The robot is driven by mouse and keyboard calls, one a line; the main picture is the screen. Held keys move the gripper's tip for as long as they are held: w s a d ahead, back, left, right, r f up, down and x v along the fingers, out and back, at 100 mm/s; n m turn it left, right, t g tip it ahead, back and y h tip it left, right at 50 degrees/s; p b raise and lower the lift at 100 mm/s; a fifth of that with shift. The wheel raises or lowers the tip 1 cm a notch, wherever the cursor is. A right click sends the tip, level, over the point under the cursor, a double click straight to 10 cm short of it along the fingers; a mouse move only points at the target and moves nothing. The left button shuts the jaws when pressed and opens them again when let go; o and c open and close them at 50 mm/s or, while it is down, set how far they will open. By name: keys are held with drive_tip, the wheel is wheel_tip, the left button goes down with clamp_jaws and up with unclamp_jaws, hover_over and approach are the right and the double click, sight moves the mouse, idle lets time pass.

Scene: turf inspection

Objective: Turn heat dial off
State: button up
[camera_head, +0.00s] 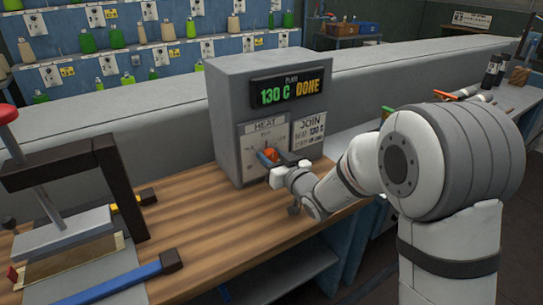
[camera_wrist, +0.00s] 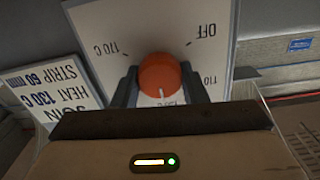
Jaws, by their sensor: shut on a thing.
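The heat dial (camera_wrist: 158,74) is a round orange-red knob on a white plate (camera_wrist: 205,20) marked OFF, 170 C and 110. The wrist view shows the plate upside down. A white mark on the knob points down in that view, toward a label mostly hidden by my gripper, away from OFF. In the head view the dial (camera_head: 268,157) sits under the HEAT label on the front of a grey control box (camera_head: 225,120). My gripper (camera_wrist: 158,80) is shut on the dial, one dark finger on each side; it also shows in the head view (camera_head: 275,168).
The box's display (camera_head: 287,91) reads PLATE 130 C DONE. A JOIN note (camera_head: 308,131) is right of the dial. A dark-framed press (camera_head: 115,185) stands left on the wooden bench (camera_head: 215,240). A low grey wall (camera_head: 420,68) runs behind.

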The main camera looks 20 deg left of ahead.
drive_tip(key=shift+f+b, duration=0.1)
drive_tip(key=shift+b, duration=0.3)
drive_tip(key=n+b, duration=0.2)
drive_tip(key=b, duration=0.1)
drive_tip(key=shift+f, duration=0.15)
drive_tip(key=n+b, duration=0.2)
drive_tip(key=b, duration=0.2)
drive_tip(key=shift+n, duration=0.4)
drive_tip(key=n+b, duration=0.3)
drive_tip(key=b, duration=0.2)
drive_tip(key=shift+n, duration=0.3)
drive_tip(key=n+b, duration=0.3)
drive_tip(key=b, duration=0.1)
drive_tip(key=shift+s+n+b, duration=0.1)
drive_tip(key=shift+n+b, duration=0.2)
drive_tip(key=n+b, duration=0.7)
drive_tip(key=n, duration=0.1)
drive_tip(key=n+b, duration=0.1)
drive_tip(key=shift+r+n+b, duration=0.2)
drive_tip(key=shift+n+b, duration=0.1)
drive_tip(key=shift+n, duration=0.1)
drive_tip(key=shift+r+n+b, duration=0.15)
drive_tip(key=shift+n+b, duration=0.6)
drive_tip(key=shift+n, duration=0.35)
